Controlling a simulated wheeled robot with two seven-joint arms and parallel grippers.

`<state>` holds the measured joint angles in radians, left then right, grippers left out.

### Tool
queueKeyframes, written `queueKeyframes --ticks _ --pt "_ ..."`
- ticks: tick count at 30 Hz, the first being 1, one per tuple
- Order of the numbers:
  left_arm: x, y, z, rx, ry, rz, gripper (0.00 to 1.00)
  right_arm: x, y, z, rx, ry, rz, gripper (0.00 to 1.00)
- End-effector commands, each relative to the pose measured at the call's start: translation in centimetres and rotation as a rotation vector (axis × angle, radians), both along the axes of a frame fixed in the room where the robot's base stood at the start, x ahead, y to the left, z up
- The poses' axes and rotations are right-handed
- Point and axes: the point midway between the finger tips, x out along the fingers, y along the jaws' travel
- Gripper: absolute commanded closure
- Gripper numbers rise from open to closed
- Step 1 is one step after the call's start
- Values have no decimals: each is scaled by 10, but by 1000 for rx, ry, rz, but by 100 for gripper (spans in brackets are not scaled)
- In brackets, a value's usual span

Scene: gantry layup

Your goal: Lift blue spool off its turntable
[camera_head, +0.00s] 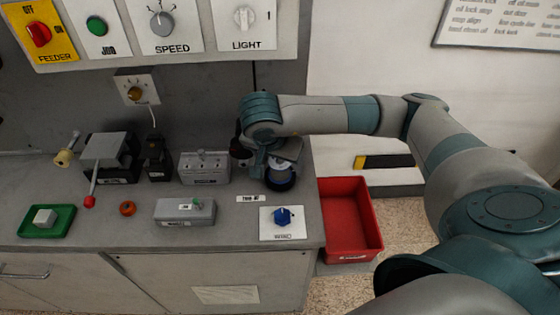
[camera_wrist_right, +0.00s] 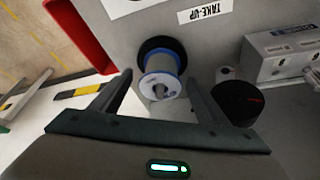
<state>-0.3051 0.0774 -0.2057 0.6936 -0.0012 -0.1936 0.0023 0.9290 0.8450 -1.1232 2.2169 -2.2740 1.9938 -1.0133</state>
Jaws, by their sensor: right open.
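The blue spool (camera_head: 280,178), pale with a blue rim, sits on its dark round turntable (camera_head: 281,187) near the right end of the bench. In the right wrist view the spool (camera_wrist_right: 162,76) shows its pale end and centre hole, with the black turntable (camera_wrist_right: 146,50) around its far side. My right gripper (camera_head: 277,165) is above the spool, and its fingertips are partly hidden in the head view. In the right wrist view the gripper (camera_wrist_right: 160,85) is open, with one finger on each side of the spool and gaps between. My left gripper is not in view.
A red bin (camera_head: 350,215) stands off the bench's right end. A dark round part (camera_wrist_right: 238,103) and a grey box (camera_head: 204,168) are close beside the spool. A blue knob (camera_head: 282,216) is in front. A grey block (camera_head: 185,211) and green tray (camera_head: 46,221) lie farther left.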

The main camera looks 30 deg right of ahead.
Motion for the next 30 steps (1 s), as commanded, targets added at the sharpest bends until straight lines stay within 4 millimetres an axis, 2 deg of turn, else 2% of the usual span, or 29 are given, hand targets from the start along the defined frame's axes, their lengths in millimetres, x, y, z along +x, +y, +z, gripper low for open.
queueKeyframes --ticks 8,14,15,16,18,19,30 --pt "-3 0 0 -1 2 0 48 0 0 0 1 -1 -1 31" --pt "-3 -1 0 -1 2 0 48 0 0 0 1 -1 -1 79" --pt "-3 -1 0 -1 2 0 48 0 0 0 1 -1 -1 80" --pt "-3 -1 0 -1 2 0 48 0 0 0 1 -1 -1 61" --pt "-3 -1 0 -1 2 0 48 0 0 0 1 -1 -1 77" --pt "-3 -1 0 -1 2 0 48 0 0 0 1 -1 -1 82" --pt "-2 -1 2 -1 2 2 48 1 0 5 0 -2 0 82"
